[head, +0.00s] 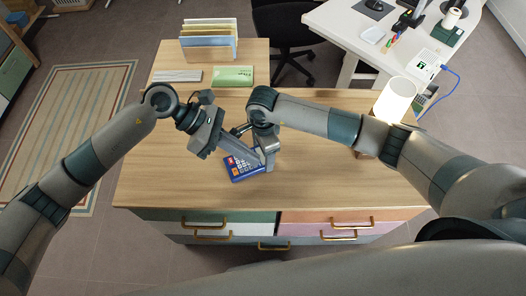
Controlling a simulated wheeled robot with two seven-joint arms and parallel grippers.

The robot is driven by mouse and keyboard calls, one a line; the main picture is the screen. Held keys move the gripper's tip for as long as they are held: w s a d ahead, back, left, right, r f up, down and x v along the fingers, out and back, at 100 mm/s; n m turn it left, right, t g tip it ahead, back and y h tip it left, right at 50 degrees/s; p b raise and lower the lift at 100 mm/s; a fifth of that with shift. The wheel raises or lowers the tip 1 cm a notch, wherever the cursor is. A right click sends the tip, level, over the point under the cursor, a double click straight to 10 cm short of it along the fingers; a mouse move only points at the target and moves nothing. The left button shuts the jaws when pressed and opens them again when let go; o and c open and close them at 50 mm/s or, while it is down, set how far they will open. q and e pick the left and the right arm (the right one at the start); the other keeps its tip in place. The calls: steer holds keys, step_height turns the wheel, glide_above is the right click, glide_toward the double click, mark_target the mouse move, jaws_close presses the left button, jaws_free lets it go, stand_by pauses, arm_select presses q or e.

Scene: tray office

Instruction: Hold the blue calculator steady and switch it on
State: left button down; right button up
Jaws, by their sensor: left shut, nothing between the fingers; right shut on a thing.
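The blue calculator (240,172) lies on the wooden top of the drawer desk (180,180), near the middle. Its pale keys face up, and a small red mark shows near its left corner. My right gripper (267,160) is shut on the calculator at its right end. My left gripper (246,158) is shut and empty, its fingers reaching in from the upper left over the calculator. The two grippers hide the calculator's upper right part. I cannot tell whether the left fingertips touch it, and I cannot see its display.
A file rack (209,47) stands at the back of the desk, with a grey keyboard-like slab (178,76) and a green box (233,76) before it. A lit lamp (395,98) stands at the right edge, behind my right arm. The desk's left front is clear.

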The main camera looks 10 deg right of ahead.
arm_select(q)
steer(key=w+d+r+n+t+h, duration=0.1)
steer(key=d+r+n+h, duration=0.3)
steer(key=r, duration=0.4)
steer(key=w+d+r+n+t+h, duration=0.1)
steer(key=d+r+n+t+h, duration=0.2)
steer(key=r+h, duration=0.4)
steer(key=w+a+r+n+t, duration=0.3)
steer(key=w+r+n+t, duration=0.4)
steer(key=w+n+t, duration=0.6)
steer(key=w+a+f+n+t+y, duration=0.2)
steer(key=a+f+n+y, duration=0.4)
steer(key=f+n+y, duration=0.75)
steer(key=s+a+f+n+g, duration=0.1)
steer(key=s+f+n+g, duration=0.2)
steer(key=f, duration=0.3)
steer(key=s+a+f+n+g+y, duration=0.1)
steer(key=s+a+f+n+g, duration=0.1)
steer(key=s+f, duration=0.4)
steer(key=shift+a+f+n+g, duration=0.3)
steer(key=shift+f+n+g, duration=0.25)
steer(key=shift+g, duration=0.45)
